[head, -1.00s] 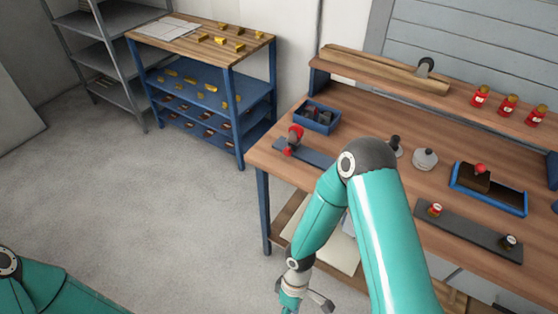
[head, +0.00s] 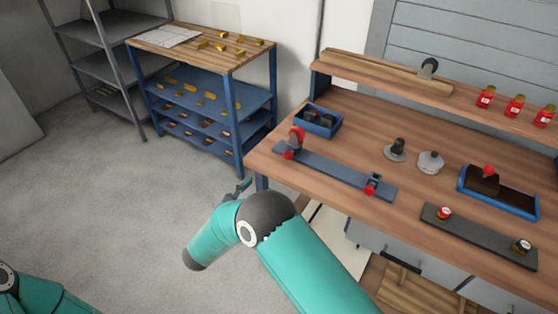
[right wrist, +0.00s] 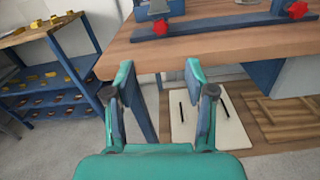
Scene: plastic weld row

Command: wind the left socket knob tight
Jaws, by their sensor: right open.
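A long dark blue-grey bar (head: 330,169) lies along the front of the workbench. A red star knob, the left socket knob (head: 288,154), is on its left end, below a taller red and grey part. The left knob (right wrist: 161,27) also shows in the right wrist view, above and beyond my fingers. A second red knob (head: 370,190) is on the bar's right end. My right gripper (right wrist: 159,68) is open and empty, in front of the bench edge and apart from the knob. In the head view its tip (head: 242,187) shows partly behind my arm. My left gripper is out of view.
The wooden bench edge (right wrist: 230,47) lies between my right gripper and the bar. A blue bin (head: 318,121) stands behind the bar's left end. A second bar (head: 480,236) and a blue tray (head: 510,196) are farther right. Open floor lies left of the bench.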

